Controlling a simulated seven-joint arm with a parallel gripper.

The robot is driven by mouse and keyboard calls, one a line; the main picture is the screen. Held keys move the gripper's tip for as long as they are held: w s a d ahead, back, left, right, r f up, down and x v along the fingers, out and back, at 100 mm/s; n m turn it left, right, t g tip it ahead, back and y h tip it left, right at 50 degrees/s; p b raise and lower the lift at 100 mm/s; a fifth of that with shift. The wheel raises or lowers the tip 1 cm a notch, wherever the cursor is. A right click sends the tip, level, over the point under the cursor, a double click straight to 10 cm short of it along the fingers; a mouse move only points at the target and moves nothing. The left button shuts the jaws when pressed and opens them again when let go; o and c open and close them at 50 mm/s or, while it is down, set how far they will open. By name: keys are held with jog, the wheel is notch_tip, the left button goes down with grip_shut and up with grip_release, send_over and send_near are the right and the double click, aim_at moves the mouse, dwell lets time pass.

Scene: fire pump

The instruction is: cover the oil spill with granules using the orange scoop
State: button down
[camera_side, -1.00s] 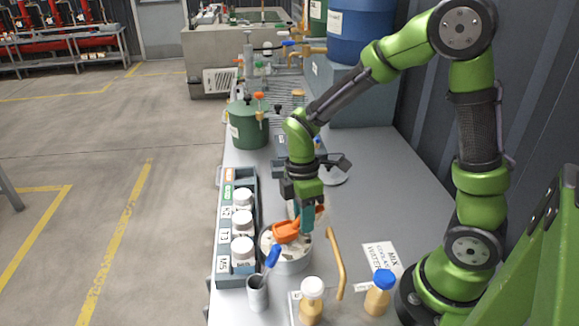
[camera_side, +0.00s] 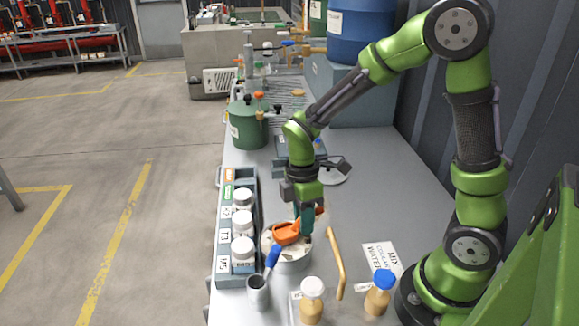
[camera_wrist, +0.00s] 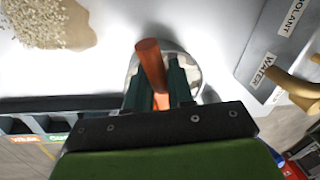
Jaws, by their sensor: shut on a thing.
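My gripper (camera_side: 306,222) is shut on the orange scoop (camera_side: 286,233) at the bowl. In the wrist view the scoop's orange handle (camera_wrist: 151,62) stands between the two dark green fingers (camera_wrist: 158,88). The scoop's head is over or in the round metal bowl (camera_side: 288,266), which holds pale granules; I cannot tell if the scoop is loaded. The bowl's rim also shows behind the fingers in the wrist view (camera_wrist: 196,72). The tan oil spill (camera_wrist: 84,30) lies at the upper left of the wrist view, partly covered by a pile of pale granules (camera_wrist: 38,20).
A rack with white-lidded jars (camera_side: 241,222) stands left of the bowl. A metal cup with a blue-handled tool (camera_side: 258,292), two capped bottles (camera_side: 312,300) and a tan curved handle (camera_side: 336,262) stand nearby. A green pot (camera_side: 248,125) and blue barrel (camera_side: 361,32) are farther back.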

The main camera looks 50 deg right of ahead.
jog(key=shift+f, duration=0.55)
dwell(1.0)
jog(key=shift+r, duration=0.15)
jog(key=shift+r, duration=3.45)
